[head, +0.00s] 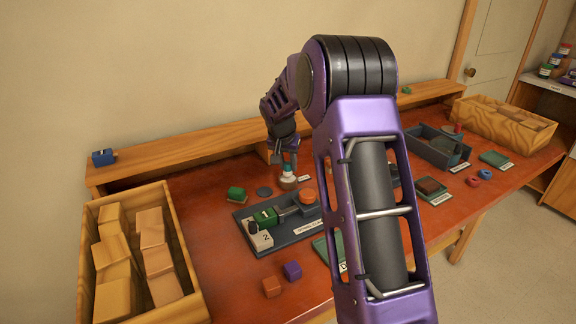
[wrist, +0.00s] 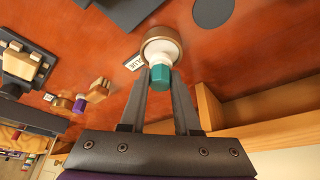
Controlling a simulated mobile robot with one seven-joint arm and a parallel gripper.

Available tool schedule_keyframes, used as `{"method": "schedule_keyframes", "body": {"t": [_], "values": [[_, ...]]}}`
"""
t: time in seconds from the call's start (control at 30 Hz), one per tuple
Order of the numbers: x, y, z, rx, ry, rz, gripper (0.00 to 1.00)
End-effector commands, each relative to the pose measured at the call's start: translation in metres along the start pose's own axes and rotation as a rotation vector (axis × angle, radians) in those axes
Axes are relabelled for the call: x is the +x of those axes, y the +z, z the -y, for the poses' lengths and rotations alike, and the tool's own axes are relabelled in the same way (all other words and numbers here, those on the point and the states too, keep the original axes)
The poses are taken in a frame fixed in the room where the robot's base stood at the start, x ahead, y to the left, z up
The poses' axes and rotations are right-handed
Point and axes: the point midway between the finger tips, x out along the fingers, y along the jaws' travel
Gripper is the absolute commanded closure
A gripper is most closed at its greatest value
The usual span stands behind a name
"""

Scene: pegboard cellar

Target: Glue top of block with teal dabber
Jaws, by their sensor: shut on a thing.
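The teal dabber (wrist: 160,77) has a teal top and a white neck, and it stands in a round brown pot (wrist: 163,42) beside a "GLUE" label (wrist: 133,63). My gripper (wrist: 161,72) is shut on the teal top from both sides. In the head view my gripper (head: 286,157) is over the pot (head: 288,184) on the red bench, and the dabber's white part shows just below the fingers. Pale wooden blocks (head: 152,228) lie in the crate at left. I cannot tell which block the task means.
A dark fixture (head: 291,233) with a green part, a white part and an orange knob stands in front of the pot. Small cubes (head: 291,270) lie nearer. My arm hides the middle of the bench. A dark open box (head: 437,148) and a wooden crate (head: 505,122) stand at right.

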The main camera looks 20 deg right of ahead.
Motion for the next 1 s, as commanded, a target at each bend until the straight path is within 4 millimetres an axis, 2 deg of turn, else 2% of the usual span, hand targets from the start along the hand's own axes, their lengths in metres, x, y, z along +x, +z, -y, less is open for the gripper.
{"method": "schedule_keyframes", "body": {"t": [0.03,0.6,1.0], "values": [[-0.007,-0.003,0.000,0.000,0.000,-0.001,1.00],[-0.049,-0.021,0.000,0.001,0.000,-0.002,1.00],[-0.051,-0.022,0.000,0.001,0.000,-0.002,1.00]]}}
